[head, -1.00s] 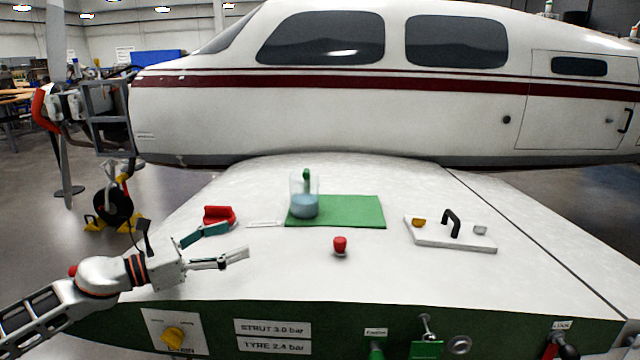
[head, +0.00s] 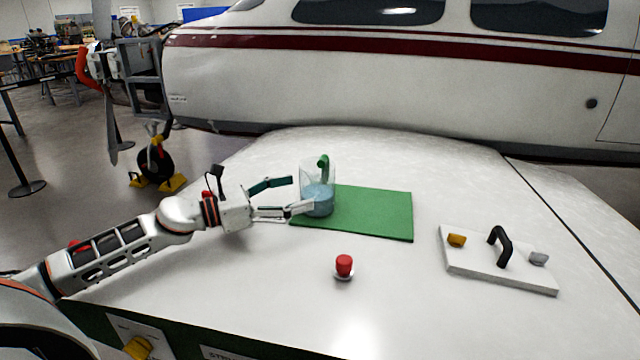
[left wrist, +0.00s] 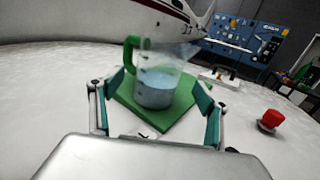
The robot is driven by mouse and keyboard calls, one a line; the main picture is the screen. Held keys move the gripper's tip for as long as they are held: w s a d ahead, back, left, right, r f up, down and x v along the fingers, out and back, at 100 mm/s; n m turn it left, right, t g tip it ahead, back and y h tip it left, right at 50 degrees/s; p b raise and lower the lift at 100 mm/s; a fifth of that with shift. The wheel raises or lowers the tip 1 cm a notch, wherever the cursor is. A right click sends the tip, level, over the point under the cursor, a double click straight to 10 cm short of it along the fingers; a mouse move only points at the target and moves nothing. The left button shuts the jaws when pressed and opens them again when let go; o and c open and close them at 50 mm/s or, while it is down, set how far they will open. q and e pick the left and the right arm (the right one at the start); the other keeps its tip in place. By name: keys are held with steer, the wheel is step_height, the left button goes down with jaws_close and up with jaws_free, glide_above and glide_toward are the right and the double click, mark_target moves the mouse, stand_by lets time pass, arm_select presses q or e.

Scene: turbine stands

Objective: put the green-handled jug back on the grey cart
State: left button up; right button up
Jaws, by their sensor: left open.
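The jug (head: 317,200) is clear, with a green handle and bluish liquid in it. It stands upright on the left part of the green mat (head: 380,213) on the white wing. My left gripper (head: 302,194) is open, its fingers pointing at the jug from the left. In the left wrist view the jug (left wrist: 156,88) is ahead, between the spread fingers (left wrist: 160,92), with its handle toward the left. Whether a finger touches it I cannot tell. My right gripper is not in view. No grey cart can be made out.
A red button (head: 344,265) stands on the wing in front of the mat. A white plate with a black handle (head: 500,262) lies to the right. The wing between button and plate is clear.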

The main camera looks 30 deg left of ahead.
mark_target(317, 182)
arm_select(q)
steer(key=shift+w+d, duration=0.2)
steer(key=shift+w, duration=0.1)
steer(key=shift+w+d+r, duration=0.25)
steer(key=shift+w, duration=0.15)
steer(key=shift+w+d+r+p, duration=0.25)
steer(key=shift+w+d+p, duration=0.15)
steer(key=shift+w, duration=0.2)
steer(key=shift+w+d+r+p, duration=0.2)
steer(key=shift+w+d+p, duration=0.2)
steer(key=shift+w, duration=0.15)
steer(key=shift+w+d+f, duration=0.3)
steer(key=shift+w+d, duration=0.2)
steer(key=shift+w, duration=0.15)
steer(key=c, duration=1.3)
steer(key=shift+c, duration=0.4)
steer(key=shift+r, duration=0.1)
